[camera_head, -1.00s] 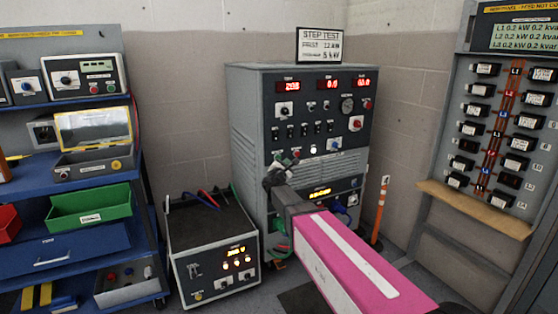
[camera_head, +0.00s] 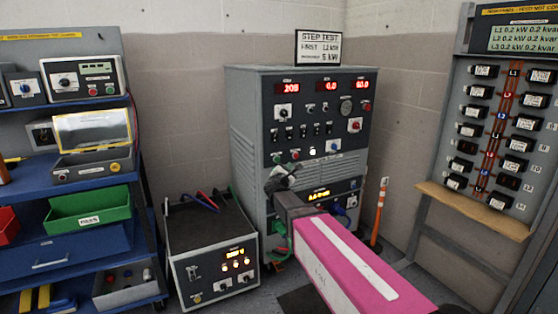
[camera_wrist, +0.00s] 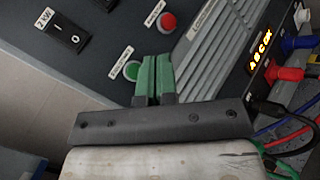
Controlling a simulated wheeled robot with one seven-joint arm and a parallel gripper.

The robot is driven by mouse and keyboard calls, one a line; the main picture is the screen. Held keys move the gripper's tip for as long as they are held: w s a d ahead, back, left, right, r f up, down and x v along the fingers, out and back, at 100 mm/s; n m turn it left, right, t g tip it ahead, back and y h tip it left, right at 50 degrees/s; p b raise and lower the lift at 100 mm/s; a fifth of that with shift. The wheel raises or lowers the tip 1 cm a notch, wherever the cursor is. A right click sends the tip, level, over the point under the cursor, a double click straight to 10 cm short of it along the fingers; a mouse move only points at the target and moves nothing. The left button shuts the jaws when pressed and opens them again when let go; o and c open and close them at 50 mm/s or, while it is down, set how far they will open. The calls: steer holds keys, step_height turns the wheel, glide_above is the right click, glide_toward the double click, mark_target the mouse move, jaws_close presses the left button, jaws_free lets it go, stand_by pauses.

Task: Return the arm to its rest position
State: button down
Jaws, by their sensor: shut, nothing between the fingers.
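My pink arm reaches from the lower right of the head view to the front of the grey test cabinet (camera_head: 250,140). My gripper (camera_head: 277,172) is in front of the cabinet's panel, below the row of switches. In the wrist view my gripper's green fingers (camera_wrist: 155,60) are together and hold nothing. A green button (camera_wrist: 131,70) is just left of the fingertips, and a red button (camera_wrist: 167,22) is beyond them. I cannot tell whether the fingertips touch the panel.
A grey power unit (camera_head: 212,262) stands on the floor left of my arm. Plugged cables (camera_wrist: 288,125) are right of my gripper. A blue tool cart (camera_head: 60,220) is at the left. A load panel with a wooden ledge (camera_head: 470,209) is at the right, and an orange post (camera_head: 380,212) stands between.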

steer(key=s+d+f+m+g+h, duration=0.1)
steer(key=s+d+f+m+g, duration=0.55)
steer(key=d+m, duration=0.2)
steer(key=s+d+f+m+g+h, duration=0.1)
steer(key=s+d+f+m+g, duration=0.4)
steer(key=s+d+f+m, duration=0.4)
steer(key=s+f+m+g+y, duration=0.3)
steer(key=s+f+y, duration=0.1)
steer(key=s, duration=0.4)
steer(key=s+f+m+g+y, duration=0.4)
steer(key=s+f, duration=0.1)
steer(key=s, duration=0.3)
steer(key=shift+a+m, duration=0.1)
steer(key=shift+m, duration=0.15)
stand_by(1.4)
